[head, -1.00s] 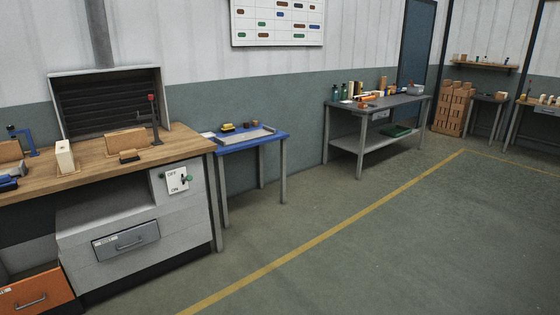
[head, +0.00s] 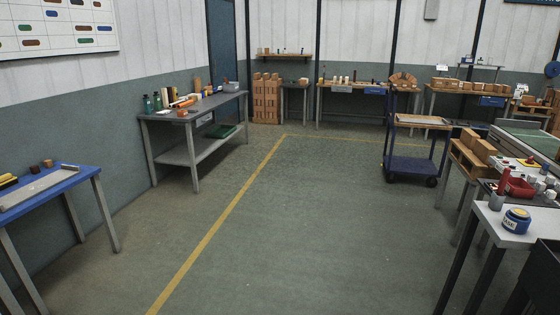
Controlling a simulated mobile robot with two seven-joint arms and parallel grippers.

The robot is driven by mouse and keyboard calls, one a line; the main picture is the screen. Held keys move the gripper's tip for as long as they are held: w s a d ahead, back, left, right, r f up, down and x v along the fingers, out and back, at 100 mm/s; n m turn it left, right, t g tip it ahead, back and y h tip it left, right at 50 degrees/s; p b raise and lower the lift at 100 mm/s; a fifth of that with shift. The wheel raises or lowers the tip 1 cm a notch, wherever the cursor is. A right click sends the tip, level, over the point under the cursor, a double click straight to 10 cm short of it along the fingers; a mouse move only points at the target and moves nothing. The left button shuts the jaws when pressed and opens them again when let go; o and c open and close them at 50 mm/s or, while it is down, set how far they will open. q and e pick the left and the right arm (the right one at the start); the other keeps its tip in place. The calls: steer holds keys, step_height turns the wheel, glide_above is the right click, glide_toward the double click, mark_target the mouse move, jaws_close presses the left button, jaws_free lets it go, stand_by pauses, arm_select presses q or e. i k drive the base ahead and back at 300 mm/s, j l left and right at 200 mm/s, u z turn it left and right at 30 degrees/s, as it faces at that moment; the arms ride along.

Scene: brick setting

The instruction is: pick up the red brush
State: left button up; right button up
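I cannot make out a red brush for sure in the head view. A red upright object (head: 503,181) stands on the cluttered bench at the right, beside a red bin (head: 519,188); both are too small to tell more. An orange-red item (head: 182,103) lies among other things on the grey table at the left, and I cannot tell what it is. Neither of my grippers is in view.
A blue table (head: 78,179) stands at the left, with the grey table (head: 213,103) beyond it. A blue cart (head: 411,168) stands right of centre. A near right table (head: 497,233) holds a blue jar (head: 516,221). The middle floor (head: 300,220) is clear.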

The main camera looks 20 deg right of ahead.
mark_target(506, 173)
steer(key=i+l+z, duration=0.15)
steer(key=i+z, duration=0.5)
steer(key=i, duration=0.2)
steer(key=i+j+z, duration=0.1)
steer(key=i+z, duration=0.95)
steer(key=i, duration=0.2)
steer(key=i+j+z, duration=0.3)
steer(key=i, duration=0.15)
